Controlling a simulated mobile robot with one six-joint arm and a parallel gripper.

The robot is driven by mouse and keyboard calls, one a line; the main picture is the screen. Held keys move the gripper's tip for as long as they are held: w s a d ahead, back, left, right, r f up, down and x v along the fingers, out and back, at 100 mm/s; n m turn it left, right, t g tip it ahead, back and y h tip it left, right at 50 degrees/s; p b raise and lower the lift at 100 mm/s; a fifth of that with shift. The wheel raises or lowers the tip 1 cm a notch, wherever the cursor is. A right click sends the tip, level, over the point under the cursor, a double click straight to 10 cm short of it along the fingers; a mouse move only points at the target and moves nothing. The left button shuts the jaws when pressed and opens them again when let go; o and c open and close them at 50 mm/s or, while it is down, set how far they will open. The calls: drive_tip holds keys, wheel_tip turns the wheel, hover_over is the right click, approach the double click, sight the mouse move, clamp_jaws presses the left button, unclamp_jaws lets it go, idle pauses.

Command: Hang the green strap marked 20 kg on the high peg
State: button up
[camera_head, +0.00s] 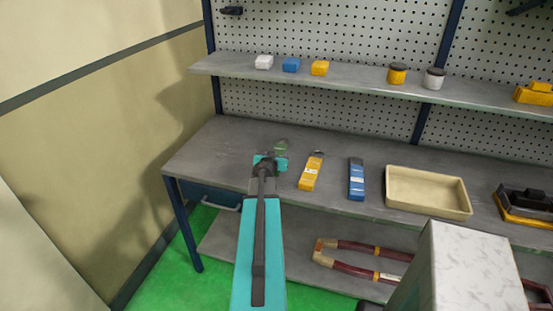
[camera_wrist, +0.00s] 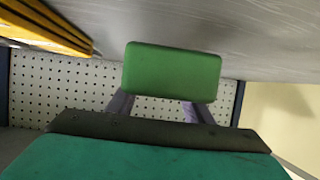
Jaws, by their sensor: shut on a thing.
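The green strap (camera_wrist: 172,72) shows in the wrist view as a green block with its end toward the camera, between the two fingers of my gripper (camera_wrist: 160,104). My gripper is shut on it. In the head view my gripper (camera_head: 273,158) is over the left part of the bench, with a small piece of the green strap (camera_head: 281,144) showing beyond it. Its 20 kg mark is not visible. A dark fitting (camera_head: 232,10) juts from the pegboard at the upper left, and another (camera_head: 525,8) is at the upper right. I cannot tell which is the high peg.
A yellow strap (camera_head: 311,172) and a blue strap (camera_head: 356,180) lie on the bench (camera_head: 225,150) right of my gripper, then a beige tray (camera_head: 430,208). A shelf (camera_head: 350,78) with small blocks and jars runs above. The bench's left end is clear.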

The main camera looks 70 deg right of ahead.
drive_tip(key=shift+s+d+f+b, duration=0.1)
drive_tip(key=shift+s+f+b, duration=0.1)
drive_tip(key=shift+f+b, duration=0.9)
drive_tip(key=shift+w+f, duration=0.3)
drive_tip(key=shift+f, duration=0.15)
drive_tip(key=shift+f+b, duration=0.2)
drive_tip(key=shift+b, duration=0.1)
drive_tip(key=o, duration=1.3)
drive_tip(key=shift+s, duration=0.1)
drive_tip(key=shift+r+p, duration=0.1)
drive_tip(key=shift+p, duration=0.7)
